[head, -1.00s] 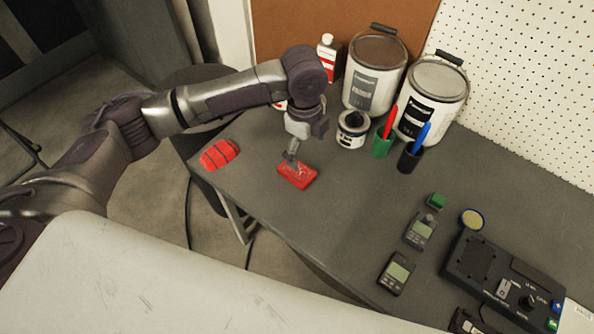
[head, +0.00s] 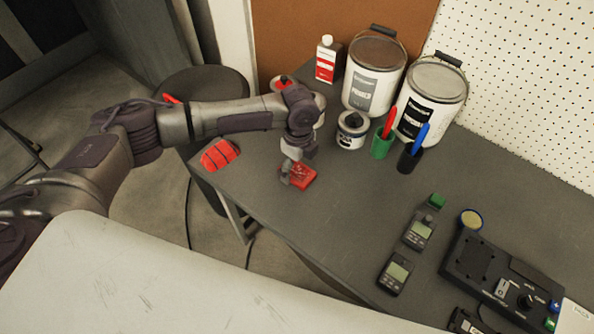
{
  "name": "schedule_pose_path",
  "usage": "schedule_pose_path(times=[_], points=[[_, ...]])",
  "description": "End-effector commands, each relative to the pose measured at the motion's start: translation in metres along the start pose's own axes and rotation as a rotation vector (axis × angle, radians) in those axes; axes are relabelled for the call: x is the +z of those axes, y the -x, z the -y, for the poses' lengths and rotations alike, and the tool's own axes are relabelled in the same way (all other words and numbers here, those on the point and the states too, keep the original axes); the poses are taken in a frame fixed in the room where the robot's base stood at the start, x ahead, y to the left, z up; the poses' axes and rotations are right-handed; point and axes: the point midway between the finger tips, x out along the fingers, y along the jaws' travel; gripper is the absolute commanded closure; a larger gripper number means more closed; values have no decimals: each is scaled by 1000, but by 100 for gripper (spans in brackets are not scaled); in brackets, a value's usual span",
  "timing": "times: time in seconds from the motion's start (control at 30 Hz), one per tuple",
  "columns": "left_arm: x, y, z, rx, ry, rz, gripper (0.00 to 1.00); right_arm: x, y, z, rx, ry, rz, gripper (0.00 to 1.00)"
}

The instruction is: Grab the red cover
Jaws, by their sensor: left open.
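A red cover (head: 304,178), a small flat rectangular piece with pale marks on top, lies on the grey worktable near its left front edge. My left gripper (head: 289,175) points down at its left side, open, with its fingers at or just above the cover. The fingers hide part of the cover's left end. I cannot tell whether they touch it. My right gripper is not in view.
A red, black-striped rounded object (head: 220,154) lies at the table's left corner. Behind stand a small jar (head: 352,131), a green pen cup (head: 382,145), a black cup (head: 409,159) and white cans (head: 373,76). Handheld meters (head: 396,273) lie to the right.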

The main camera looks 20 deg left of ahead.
Motion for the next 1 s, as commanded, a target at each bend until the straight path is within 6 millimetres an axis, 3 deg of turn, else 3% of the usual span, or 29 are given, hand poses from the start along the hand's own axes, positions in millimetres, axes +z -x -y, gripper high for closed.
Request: schedule_pose_path(times=[0.13, 0.4, 0.87, 1.0], points=[[-1, -18, 0, 0, -1, -1, 6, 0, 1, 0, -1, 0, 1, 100], [0, -21, 0, -2, -1, -1, 6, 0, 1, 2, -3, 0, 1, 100], [0, -21, 0, -2, -1, -1, 81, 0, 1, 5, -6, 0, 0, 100], [0, -20, 1, -3, -1, -1, 82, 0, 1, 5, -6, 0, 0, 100]])
